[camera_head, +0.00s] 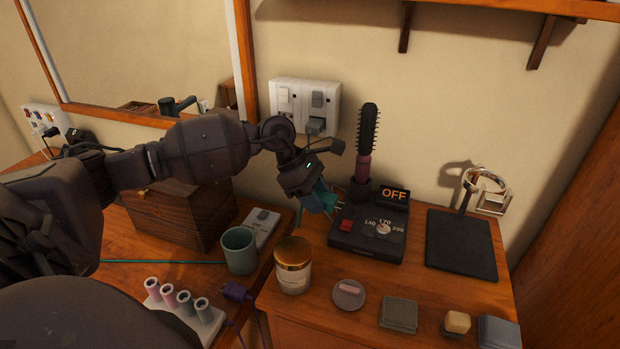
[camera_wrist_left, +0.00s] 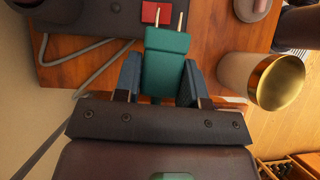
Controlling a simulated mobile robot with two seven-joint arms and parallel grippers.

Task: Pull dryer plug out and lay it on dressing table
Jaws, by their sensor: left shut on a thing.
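My left gripper (camera_head: 312,192) is shut on a teal plug (camera_head: 326,199), held in the air over the dressing table (camera_head: 418,282), just left of the heating station. In the left wrist view the plug (camera_wrist_left: 166,62) sits between both fingers, its two bare prongs pointing away from the gripper. The white wall socket (camera_head: 305,100) is behind and above the gripper; a grey plug (camera_head: 315,127) sits at its lower right. My right gripper is not in view.
The station (camera_head: 368,235) has an OFF display and holds a round brush (camera_head: 367,140). A gold-lidded jar (camera_head: 293,265), a round dish (camera_head: 349,295) and a green cup (camera_head: 239,250) stand nearby. Small bare patches separate these things.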

